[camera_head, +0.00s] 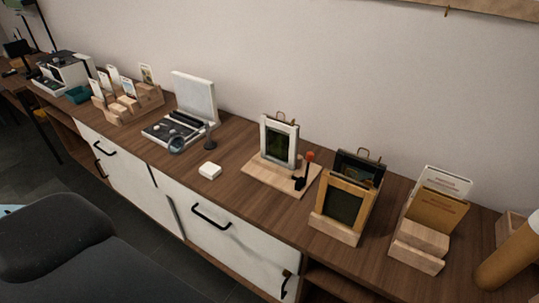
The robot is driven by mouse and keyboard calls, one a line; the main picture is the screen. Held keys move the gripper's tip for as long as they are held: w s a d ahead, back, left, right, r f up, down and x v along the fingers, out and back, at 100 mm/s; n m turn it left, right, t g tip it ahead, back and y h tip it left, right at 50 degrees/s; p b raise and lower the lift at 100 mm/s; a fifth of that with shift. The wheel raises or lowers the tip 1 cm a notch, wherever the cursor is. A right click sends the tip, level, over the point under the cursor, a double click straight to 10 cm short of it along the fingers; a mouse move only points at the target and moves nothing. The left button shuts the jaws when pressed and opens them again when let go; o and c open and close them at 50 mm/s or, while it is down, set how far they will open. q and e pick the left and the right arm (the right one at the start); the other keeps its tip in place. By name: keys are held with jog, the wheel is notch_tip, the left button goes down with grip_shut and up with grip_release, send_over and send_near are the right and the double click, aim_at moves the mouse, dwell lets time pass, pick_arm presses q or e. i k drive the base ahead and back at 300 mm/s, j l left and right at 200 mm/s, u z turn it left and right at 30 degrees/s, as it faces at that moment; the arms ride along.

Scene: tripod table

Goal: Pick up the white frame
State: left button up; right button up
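The white frame (278,143) stands upright, leaning slightly back, near the middle of the wooden counter. It has a dark panel inside and a small metal loop shows above its top. It rests on a light wooden board (257,181). A small black object with a red ball on top (304,171) stands just in front of its lower right side. Neither of my grippers is in view.
Wooden frame (341,207) and a dark frame (358,168) stand to the right, beside a wooden card holder (418,247). Bare counter (238,139) lies between case and frame.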

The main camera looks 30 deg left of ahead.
aim_at(278, 140)
jog(key=z, duration=1.65)
jog(key=k+j, duration=0.25)
jog(key=j, duration=0.25)
jog(key=k+j, duration=0.25)
jog(key=j, duration=0.25)
jog(key=k+j, duration=0.25)
jog(key=j, duration=0.25)
jog(key=k+j, duration=0.25)
jog(key=j, duration=0.2)
jog(key=k+j, duration=0.25)
jog(key=j, duration=0.25)
jog(key=k+j, duration=0.25)
jog(key=j, duration=0.25)
jog(key=k+j, duration=0.25)
jog(key=j, duration=0.25)
jog(key=k+j, duration=0.25)
jog(key=j, duration=0.25)
jog(key=l, duration=0.25)
jog(key=k+z, duration=0.05)
